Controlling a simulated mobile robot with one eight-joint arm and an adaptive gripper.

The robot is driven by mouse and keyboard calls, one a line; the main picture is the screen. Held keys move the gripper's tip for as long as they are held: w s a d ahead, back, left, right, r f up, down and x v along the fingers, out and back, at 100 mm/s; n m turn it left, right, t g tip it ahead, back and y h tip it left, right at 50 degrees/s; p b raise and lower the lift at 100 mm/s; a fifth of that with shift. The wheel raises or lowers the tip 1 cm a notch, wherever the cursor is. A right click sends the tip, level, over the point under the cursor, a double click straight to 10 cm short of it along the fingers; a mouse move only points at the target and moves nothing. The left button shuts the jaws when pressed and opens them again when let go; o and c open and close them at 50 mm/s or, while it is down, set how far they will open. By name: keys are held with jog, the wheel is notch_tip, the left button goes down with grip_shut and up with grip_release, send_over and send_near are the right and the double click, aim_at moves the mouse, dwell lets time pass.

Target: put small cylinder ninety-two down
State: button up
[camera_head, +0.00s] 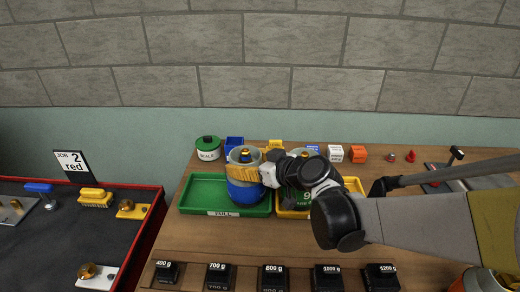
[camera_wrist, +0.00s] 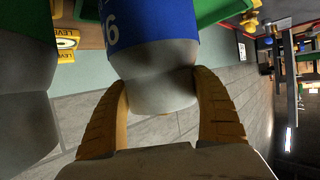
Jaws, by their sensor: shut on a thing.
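My gripper (camera_head: 256,172) has yellow fingers shut around a grey cylinder with a blue band (camera_head: 247,194). In the wrist view the gripper (camera_wrist: 160,105) clasps its grey end (camera_wrist: 155,85); white digits on the blue band are partly seen, one like a 6. I cannot read ninety-two on it. The cylinder is upright at the right end of the green tray (camera_head: 198,190), marked FULL. I cannot tell whether it touches the tray's floor. A second grey cylinder with a green band (camera_head: 303,198) stands at the yellow tray (camera_head: 353,184), partly hidden by my arm.
A green-lidded pot (camera_head: 208,149) and a blue container (camera_head: 234,142) stand behind the green tray. White (camera_head: 335,153) and orange (camera_head: 358,153) blocks lie farther right. Several black weights (camera_head: 219,275) line the bench's front. The green tray's left part is empty.

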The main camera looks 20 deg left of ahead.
aim_at(255, 165)
jog(key=shift+f, duration=0.1)
jog(key=o, duration=1.4)
jog(key=shift+o, duration=0.2)
jog(key=shift+s+d+r, duration=0.1)
jog(key=shift+d+r, duration=0.15)
jog(key=shift+r, duration=0.05)
jog(key=p+v, duration=0.2)
jog(key=v, duration=0.5)
jog(key=shift+p, duration=0.4)
jog(key=shift+s+f, duration=0.1)
jog(key=shift+s, duration=0.05)
